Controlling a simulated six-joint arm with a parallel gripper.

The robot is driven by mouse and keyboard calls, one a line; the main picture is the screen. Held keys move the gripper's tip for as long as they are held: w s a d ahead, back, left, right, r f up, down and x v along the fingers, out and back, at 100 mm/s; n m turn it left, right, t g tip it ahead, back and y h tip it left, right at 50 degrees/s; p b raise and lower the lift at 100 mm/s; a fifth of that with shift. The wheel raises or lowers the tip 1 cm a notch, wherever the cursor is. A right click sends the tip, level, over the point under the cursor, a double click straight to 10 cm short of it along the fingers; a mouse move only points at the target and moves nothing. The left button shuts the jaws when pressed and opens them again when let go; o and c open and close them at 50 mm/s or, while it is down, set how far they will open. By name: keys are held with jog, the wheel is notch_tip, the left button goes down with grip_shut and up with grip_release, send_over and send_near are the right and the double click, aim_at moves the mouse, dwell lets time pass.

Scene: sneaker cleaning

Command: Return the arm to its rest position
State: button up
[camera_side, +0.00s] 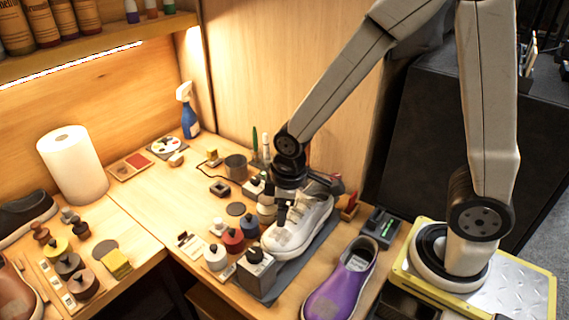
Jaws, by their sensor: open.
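My arm reaches from its base at the right over the workbench. My gripper (284,212) points down beside and partly in front of the white sneaker (300,236). Its jaws are open. I cannot tell whether it touches the shoe or the bottles beside it. The white sneaker lies on a dark mat (318,250). A purple sneaker (342,284) stands in front of it to the right, clear of the gripper.
Small bottles, including a red one (233,240) and a white one (215,257), crowd the bench left of the sneaker. A paper towel roll (73,165) and a blue spray bottle (188,112) stand further back. Bare bench (150,205) lies left of the bottles.

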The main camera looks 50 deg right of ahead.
jog(key=s+d+r+m+t, duration=0.1)
jog(key=s+d+r+m, duration=0.1)
jog(key=s+d+m, duration=0.2)
jog(key=d+m, duration=0.1)
jog(key=m, duration=0.1)
jog(key=shift+d+r+m, duration=0.3)
jog(key=shift+d, duration=0.05)
dwell(0.6)
